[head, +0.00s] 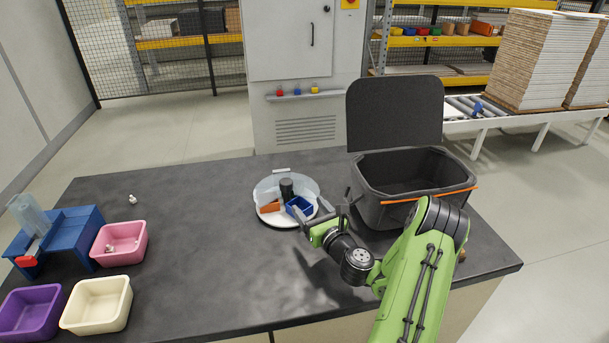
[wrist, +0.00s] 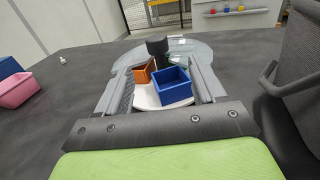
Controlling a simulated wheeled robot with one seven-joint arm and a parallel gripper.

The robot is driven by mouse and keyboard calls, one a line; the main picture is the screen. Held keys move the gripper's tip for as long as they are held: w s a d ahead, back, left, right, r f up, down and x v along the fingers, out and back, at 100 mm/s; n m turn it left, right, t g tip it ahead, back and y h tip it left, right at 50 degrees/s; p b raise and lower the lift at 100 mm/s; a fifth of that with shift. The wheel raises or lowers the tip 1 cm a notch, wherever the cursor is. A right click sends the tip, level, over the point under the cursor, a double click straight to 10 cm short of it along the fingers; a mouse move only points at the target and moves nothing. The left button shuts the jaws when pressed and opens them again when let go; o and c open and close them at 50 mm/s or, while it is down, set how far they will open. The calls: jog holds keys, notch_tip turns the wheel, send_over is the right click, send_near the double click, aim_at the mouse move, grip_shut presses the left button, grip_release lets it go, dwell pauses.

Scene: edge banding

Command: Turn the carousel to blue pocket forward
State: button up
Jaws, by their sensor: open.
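The carousel (head: 272,216) is a round white turntable with a clear cover, at the middle back of the dark table. Its blue pocket (head: 299,205) faces the near right, close to my gripper. Its orange pocket (head: 270,207) is on the left, and a dark post (head: 287,188) stands at the centre. In the wrist view the blue pocket (wrist: 172,86) lies between my fingers and the orange pocket (wrist: 141,74) is behind it to the left. My gripper (head: 322,214) is open and empty at the carousel's near right edge. Whether a finger touches the carousel cannot be told.
A black bin (head: 365,200) with its lid raised stands close right of my gripper. At left are a blue stand (head: 75,238) and pink (head: 120,260), cream (head: 97,316) and purple (head: 30,325) trays. A small white piece (head: 132,199) lies at back left. The table's middle is clear.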

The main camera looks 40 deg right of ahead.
aim_at(287, 193)
jog(key=w, duration=0.5)
jog(key=w+d+p, duration=0.1)
jog(key=w, duration=0.4)
jog(key=w+d, duration=0.1)
jog(key=w, duration=0.4)
jog(key=shift+w+r+p, duration=0.1)
jog(key=shift+w+p, duration=0.25)
grip_shut()
